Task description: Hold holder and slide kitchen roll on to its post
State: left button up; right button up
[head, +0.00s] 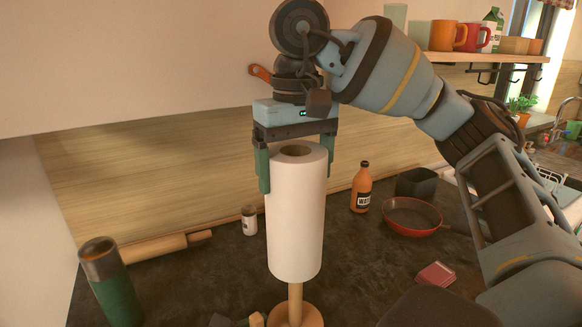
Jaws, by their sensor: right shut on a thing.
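The white kitchen roll (296,215) is upright between the green fingers of my right gripper (298,165), which is shut on its upper part from above. The wooden holder shows at the bottom edge, with its round base (312,318) partly cut off and a short length of its post (295,300) visible directly under the roll. The roll hides the upper post, so I cannot tell whether the post is inside the roll. The roll's lower end is above the base.
A small white jar (249,220) stands behind the roll. An orange bottle (361,188), a dark pot (416,184), a red pan (411,216) and a red packet (436,274) are to the right.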

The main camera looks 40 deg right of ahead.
pick_arm(q)
jog(key=shift+f, duration=0.2)
pick_arm(e)
jog(key=shift+f, duration=6.2)
jog(key=shift+f, duration=0.15)
jog(key=shift+f, duration=2.3)
jog(key=o, duration=1.2)
jog(key=shift+r, duration=0.1)
notch_tip(320, 180, up, 12)
jog(key=shift+f, duration=0.1)
